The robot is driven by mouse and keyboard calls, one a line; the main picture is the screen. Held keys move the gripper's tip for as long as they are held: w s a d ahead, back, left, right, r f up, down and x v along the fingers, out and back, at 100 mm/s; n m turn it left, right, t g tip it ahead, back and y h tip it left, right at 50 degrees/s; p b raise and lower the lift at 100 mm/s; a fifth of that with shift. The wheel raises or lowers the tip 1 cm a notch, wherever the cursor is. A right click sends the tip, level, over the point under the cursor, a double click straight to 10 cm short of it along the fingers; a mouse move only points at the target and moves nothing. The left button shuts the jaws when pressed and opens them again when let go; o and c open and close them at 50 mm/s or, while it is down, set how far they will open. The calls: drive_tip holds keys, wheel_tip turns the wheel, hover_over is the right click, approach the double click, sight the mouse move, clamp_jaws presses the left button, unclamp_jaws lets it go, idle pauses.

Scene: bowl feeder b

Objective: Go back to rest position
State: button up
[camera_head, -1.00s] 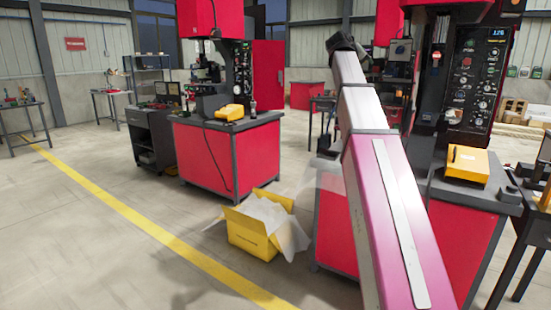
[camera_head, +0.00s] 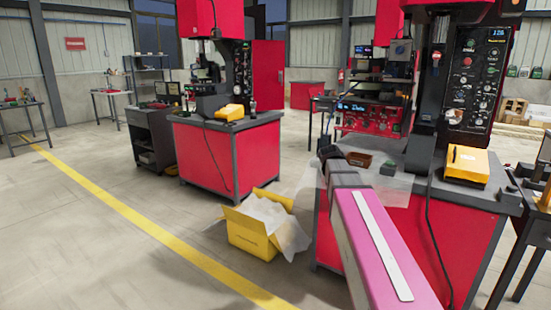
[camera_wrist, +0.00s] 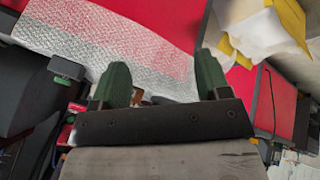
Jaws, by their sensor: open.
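My gripper (camera_wrist: 162,84) shows in the wrist view with its two green fingers wide apart. Nothing is held between them. Behind the fingers lies a sheet of bubble wrap (camera_wrist: 110,52) over a red surface. In the head view my arm reaches forward to the front edge of the near red workbench (camera_head: 405,235), and the gripper itself is mostly hidden behind the arm's end. A sheet of clear wrap (camera_head: 392,188) lies on this bench around the arm's end.
A yellow box (camera_head: 250,238) with white wrapping stands on the floor left of the bench. An orange-yellow box (camera_head: 466,164) sits on the bench at right. A small brown bin (camera_head: 359,159) stands behind my arm's end. The floor left of the yellow line is clear.

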drive_tip(key=s+a+f+g+y, duration=0.2)
drive_tip(key=s+a+f, duration=0.1)
drive_tip(key=s+f, duration=0.8)
drive_tip(key=s+a+f+m+g+y, duration=0.1)
drive_tip(key=s+a+f+g+y, duration=0.1)
drive_tip(key=s+f, duration=0.9)
wheel_tip(320, 180, down, 3)
drive_tip(key=shift+s+a+f+g, duration=0.2)
drive_tip(key=shift+a+g, duration=0.1)
drive_tip(key=shift+a, duration=0.55)
